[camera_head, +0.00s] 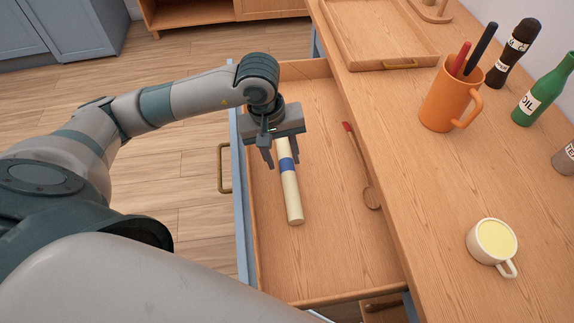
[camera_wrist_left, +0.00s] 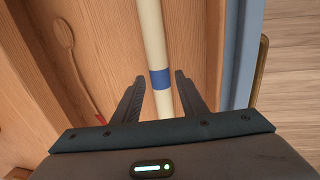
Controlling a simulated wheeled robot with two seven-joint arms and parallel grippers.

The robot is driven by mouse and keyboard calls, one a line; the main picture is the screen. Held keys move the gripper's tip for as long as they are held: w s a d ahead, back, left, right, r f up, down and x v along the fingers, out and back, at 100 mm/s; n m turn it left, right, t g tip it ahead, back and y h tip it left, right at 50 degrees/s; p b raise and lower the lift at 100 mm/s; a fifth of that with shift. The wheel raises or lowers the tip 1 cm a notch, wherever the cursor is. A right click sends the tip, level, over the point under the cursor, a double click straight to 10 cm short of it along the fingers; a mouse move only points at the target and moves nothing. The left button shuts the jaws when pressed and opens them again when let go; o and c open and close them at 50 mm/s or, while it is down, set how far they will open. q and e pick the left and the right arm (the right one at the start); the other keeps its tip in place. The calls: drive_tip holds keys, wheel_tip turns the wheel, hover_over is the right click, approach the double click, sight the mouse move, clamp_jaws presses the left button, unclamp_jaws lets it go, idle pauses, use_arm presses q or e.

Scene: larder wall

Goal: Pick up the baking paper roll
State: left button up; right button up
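The baking paper roll (camera_head: 291,192) is a long cream cylinder with a blue band, lying in the open wooden drawer (camera_head: 325,232). My left gripper (camera_head: 282,163) is over the upper part of the roll, pointing down. In the left wrist view, the roll (camera_wrist_left: 154,40) runs between the two spread fingers of the left gripper (camera_wrist_left: 160,88), with its blue band near the fingertips. A gap shows on each side, so the gripper is open and not closed on the roll. The roll's far end is hidden by the gripper in the head view. My right gripper is not in view.
A wooden spoon with a red handle (camera_head: 371,197) lies in the drawer right of the roll. On the counter stand an orange mug (camera_head: 444,98), a cup of yellow contents (camera_head: 487,243), a green oil bottle (camera_head: 543,92) and a wooden tray (camera_head: 350,38). Drawer walls enclose the roll.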

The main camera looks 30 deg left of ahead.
sight(286, 165)
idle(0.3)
